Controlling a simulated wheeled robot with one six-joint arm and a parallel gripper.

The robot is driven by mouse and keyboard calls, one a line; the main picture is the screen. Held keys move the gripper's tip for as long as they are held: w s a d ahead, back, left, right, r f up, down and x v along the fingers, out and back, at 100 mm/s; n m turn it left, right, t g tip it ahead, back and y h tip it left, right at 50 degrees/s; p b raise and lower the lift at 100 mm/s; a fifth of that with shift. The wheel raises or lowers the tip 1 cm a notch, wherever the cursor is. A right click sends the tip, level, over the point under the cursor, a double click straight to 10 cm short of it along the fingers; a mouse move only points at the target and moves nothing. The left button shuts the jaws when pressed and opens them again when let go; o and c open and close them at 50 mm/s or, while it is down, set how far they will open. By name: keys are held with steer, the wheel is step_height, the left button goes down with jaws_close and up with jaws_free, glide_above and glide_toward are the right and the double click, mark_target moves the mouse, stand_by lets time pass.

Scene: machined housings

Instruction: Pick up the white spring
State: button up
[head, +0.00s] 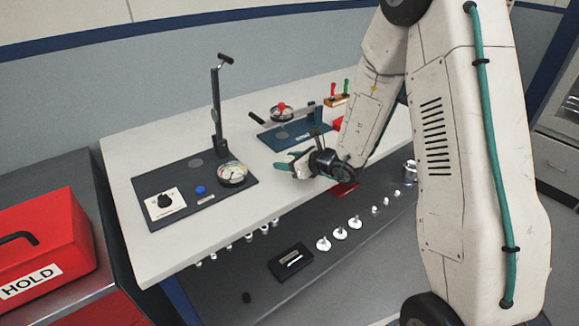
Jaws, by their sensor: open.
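I cannot make out a white spring for certain. A black tray (277,268) on the lower shelf holds a small pale piece (292,258), too small to tell whether it is a spring. My gripper (289,166) is open, with teal fingertips, over the front edge of the white bench. It appears empty and points left, toward the dial fixture. My arm covers the right end of the bench.
A dark fixture (170,217) with a post, knob and gauge stands on the white bench (122,164). A second fixture (291,138) stands behind my gripper. Several white-based parts (340,233) stand on the lower shelf (330,272). A red HOLD box (50,240) is at left.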

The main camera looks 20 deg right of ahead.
steer(key=shift+w+a+f, duration=0.2)
steer(key=shift+w+a, duration=0.2)
steer(key=shift+w, duration=0.2)
steer(key=c, duration=1.1)
steer(key=shift+o, duration=0.2)
steer(key=shift+r, duration=0.1)
